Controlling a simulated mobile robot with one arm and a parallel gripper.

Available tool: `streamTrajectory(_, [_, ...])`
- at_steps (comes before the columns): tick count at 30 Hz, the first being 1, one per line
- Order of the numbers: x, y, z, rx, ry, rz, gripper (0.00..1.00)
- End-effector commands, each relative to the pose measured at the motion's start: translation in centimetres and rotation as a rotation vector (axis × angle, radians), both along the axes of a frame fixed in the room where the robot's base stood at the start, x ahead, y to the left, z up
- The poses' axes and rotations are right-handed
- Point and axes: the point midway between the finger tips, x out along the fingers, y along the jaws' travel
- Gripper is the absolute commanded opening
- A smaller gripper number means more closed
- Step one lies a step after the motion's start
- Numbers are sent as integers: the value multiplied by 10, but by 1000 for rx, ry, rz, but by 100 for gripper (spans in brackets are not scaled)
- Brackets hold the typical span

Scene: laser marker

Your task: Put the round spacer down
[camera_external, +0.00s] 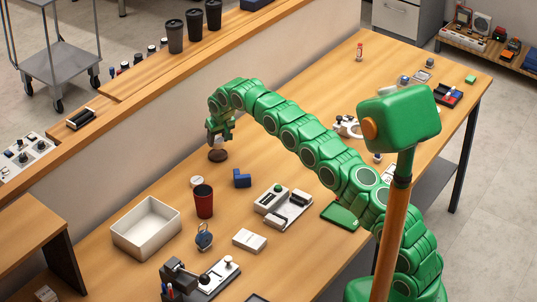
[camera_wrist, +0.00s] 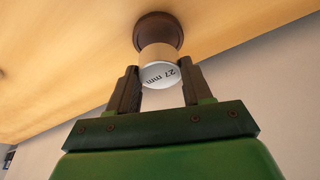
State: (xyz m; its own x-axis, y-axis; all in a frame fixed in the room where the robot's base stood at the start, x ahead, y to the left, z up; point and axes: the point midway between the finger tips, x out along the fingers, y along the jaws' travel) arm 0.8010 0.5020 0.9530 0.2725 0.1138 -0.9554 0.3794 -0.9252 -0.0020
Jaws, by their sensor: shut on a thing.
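The round spacer (camera_wrist: 158,55) is a short pale cylinder with "27 mm" printed on its white end face. My gripper (camera_wrist: 160,70) is shut on it, one dark finger on each side. Beyond the spacer is a dark brown round stand (camera_wrist: 158,27), in line with it; I cannot tell whether they touch. In the external view my gripper (camera_external: 219,134) points down over the dark round stand (camera_external: 218,156) on the wooden table, near the low wall. The spacer is mostly hidden there by the fingers.
A blue block (camera_external: 242,178), a dark red cup (camera_external: 204,202) and a white open box (camera_external: 147,228) are on the table in front of the stand. A grey-white device (camera_external: 283,206) lies further right. Bare tabletop surrounds the stand; the wall (camera_external: 150,140) rises at its left.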

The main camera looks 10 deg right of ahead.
Motion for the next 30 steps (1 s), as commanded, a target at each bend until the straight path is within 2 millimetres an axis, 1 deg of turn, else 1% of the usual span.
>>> streamTrajectory(10, [4, 3, -7, 0, 0, 0, 16])
streamTrajectory(18, [4, 3, -31, 1, -2, 0, 16])
streamTrajectory(21, [4, 2, -36, -1, -1, 0, 16])
streamTrajectory(30, [4, 2, -37, 0, -1, 0, 16])
